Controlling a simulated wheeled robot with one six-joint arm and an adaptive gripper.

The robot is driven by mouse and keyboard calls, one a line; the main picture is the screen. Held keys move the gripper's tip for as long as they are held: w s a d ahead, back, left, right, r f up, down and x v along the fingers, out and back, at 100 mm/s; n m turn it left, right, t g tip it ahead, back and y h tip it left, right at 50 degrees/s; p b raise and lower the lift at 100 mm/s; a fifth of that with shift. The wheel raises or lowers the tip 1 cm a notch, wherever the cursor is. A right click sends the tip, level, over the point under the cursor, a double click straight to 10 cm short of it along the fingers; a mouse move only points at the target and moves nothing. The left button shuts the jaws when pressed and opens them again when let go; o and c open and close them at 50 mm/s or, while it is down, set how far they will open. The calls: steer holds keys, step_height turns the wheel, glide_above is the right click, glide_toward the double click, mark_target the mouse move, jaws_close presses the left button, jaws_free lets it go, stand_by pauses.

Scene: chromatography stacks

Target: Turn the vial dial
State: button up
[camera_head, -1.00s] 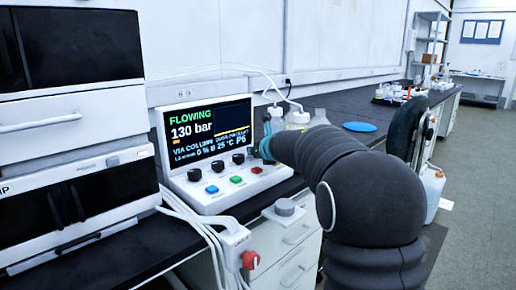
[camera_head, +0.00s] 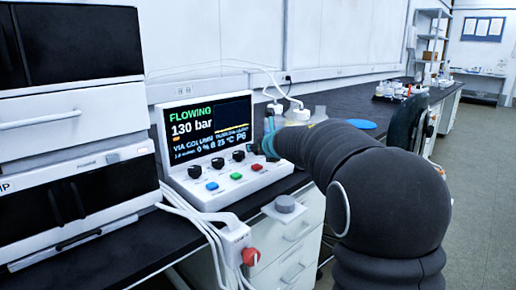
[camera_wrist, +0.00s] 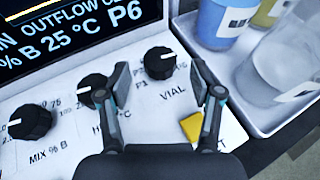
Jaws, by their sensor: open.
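The vial dial (camera_wrist: 160,62) is a round black knob with a white pointer mark, beside the printed word VIAL in the wrist view. The mark points to the upper right. My gripper (camera_wrist: 160,82) is open, with one finger on each side of this dial. The left finger lies between it and the heat dial (camera_wrist: 95,90). I cannot tell whether either finger touches the dial. In the head view my gripper (camera_head: 269,138) is at the right end of the control panel (camera_head: 217,196). The screen (camera_head: 208,130) reads FLOWING, 130 bar and P6.
The mix dial (camera_wrist: 30,121) is farther left. A yellow button (camera_wrist: 192,127) lies close to the right finger. Blue (camera_head: 211,187), green (camera_head: 236,176) and red (camera_head: 257,167) buttons line the panel front. A white tray with bottles (camera_wrist: 228,22) and a clear vessel (camera_wrist: 280,62) stands at right.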

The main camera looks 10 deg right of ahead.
steer(key=v, duration=0.9)
steer(key=shift+s, duration=0.2)
